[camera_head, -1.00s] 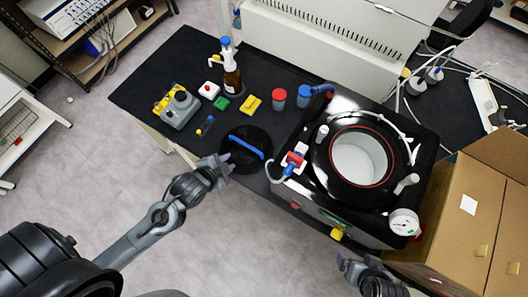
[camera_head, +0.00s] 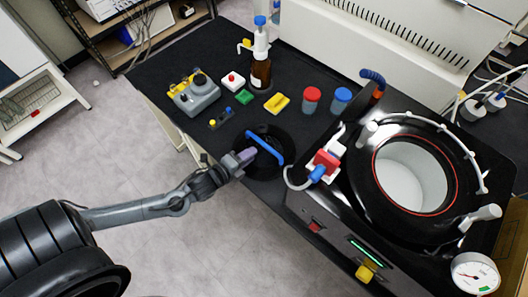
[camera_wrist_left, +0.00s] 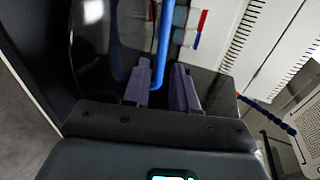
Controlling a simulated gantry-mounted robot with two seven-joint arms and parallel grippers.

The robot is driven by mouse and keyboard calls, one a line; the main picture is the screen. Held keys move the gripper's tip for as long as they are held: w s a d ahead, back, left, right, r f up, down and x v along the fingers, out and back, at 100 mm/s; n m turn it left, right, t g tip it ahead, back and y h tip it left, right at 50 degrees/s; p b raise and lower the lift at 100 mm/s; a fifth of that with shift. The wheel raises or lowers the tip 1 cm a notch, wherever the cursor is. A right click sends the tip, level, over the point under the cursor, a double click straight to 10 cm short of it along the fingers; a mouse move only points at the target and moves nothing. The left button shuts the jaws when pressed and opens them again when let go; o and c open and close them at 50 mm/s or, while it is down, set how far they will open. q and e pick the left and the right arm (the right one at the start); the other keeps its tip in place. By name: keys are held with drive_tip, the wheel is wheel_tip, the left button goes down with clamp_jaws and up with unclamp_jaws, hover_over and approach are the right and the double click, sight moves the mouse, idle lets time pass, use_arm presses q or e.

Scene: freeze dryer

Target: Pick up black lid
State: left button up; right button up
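The black lid (camera_head: 264,170) is a round, glossy dark disc lying on the black bench top beside the freeze dryer. A blue bar handle (camera_head: 266,148) crosses its top. My left gripper (camera_head: 246,156) reaches over the lid's left edge, with its fingers at the handle. In the left wrist view, the purple-grey fingers (camera_wrist_left: 160,86) are apart, and the blue handle (camera_wrist_left: 158,62) runs between them, closer to the left finger. A gap shows beside the right finger. The lid (camera_wrist_left: 108,50) also shows there beyond the fingers. My right gripper is out of view.
The freeze dryer's open round chamber (camera_head: 415,178) stands to the right, with a red-and-blue valve (camera_head: 324,166) near the lid. Jars (camera_head: 311,99), a brown bottle (camera_head: 260,72), a yellow block (camera_head: 277,103) and a grey device (camera_head: 196,96) stand behind the lid.

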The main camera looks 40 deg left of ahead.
sight(263, 145)
use_arm(q)
drive_tip(key=shift+a+b+x, duration=0.1)
drive_tip(key=shift+b+x, duration=0.2)
drive_tip(key=shift+x, duration=1.8)
drive_tip(key=shift+a+b+x, duration=0.15)
drive_tip(key=shift+b+x, duration=0.15)
drive_tip(key=shift+x, duration=1.8)
drive_tip(key=shift+r, duration=0.1)
drive_tip(key=shift+c, duration=0.4)
clamp_jaws()
drive_tip(key=shift+w+r, duration=0.1)
